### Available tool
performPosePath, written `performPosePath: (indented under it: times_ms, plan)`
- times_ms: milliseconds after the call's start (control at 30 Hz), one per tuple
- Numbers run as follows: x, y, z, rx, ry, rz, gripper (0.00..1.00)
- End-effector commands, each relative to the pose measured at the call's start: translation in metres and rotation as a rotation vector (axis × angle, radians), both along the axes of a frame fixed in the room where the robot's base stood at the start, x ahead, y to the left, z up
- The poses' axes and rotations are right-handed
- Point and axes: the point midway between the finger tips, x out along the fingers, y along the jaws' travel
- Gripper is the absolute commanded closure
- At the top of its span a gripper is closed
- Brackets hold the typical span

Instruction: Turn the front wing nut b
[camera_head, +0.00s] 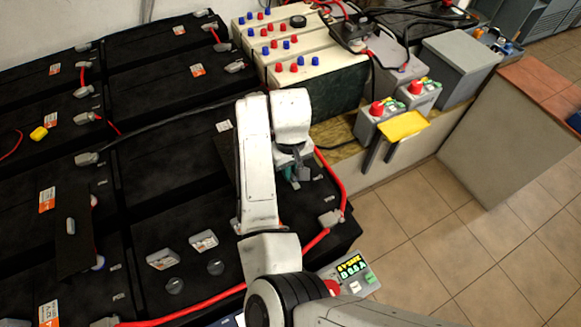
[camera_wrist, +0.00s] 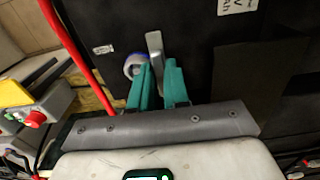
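In the wrist view a grey metal wing (camera_wrist: 155,46), which looks like a wing nut, stands against a black battery face. My gripper (camera_wrist: 158,68) has two teal fingers, with the wing in line with the narrow gap between their tips. I cannot tell whether the fingers touch it. A blue-and-white round fitting (camera_wrist: 134,64) sits just left of the wing, partly behind the left finger. In the head view my gripper (camera_head: 297,178) is low over the front right black battery, and the wing is hidden. Another wing nut (camera_head: 70,225) sits on a dark plate at left.
A small display box (camera_head: 352,272) is at the front edge. Tiled floor (camera_head: 420,235) is free on the right.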

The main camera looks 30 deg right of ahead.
Motion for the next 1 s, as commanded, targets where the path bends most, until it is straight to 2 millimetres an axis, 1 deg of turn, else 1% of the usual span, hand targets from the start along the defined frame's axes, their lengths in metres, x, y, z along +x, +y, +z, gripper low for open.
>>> performPosePath:
  times_ms: [33, 133, 167, 467, 667, 867, 1000]
  plan:
    - [0.0, -0.0001, 0.0001, 0.0, 0.0, 0.0, 0.89]
    - [0.0, -0.0001, 0.0001, 0.0, 0.0, 0.0, 0.99]
    - [0.0, -0.0001, 0.0001, 0.0, 0.0, 0.0, 1.0]
    - [-0.0001, -0.0002, 0.0009, 0.0, 0.0, 0.004, 1.0]
    - [-0.0007, -0.0015, 0.0041, -0.002, 0.002, 0.047, 1.0]
    - [-0.0015, -0.003, 0.007, -0.004, 0.005, 0.16, 1.0]
    - [-0.0019, -0.0035, 0.0072, -0.003, 0.007, 0.277, 1.0]
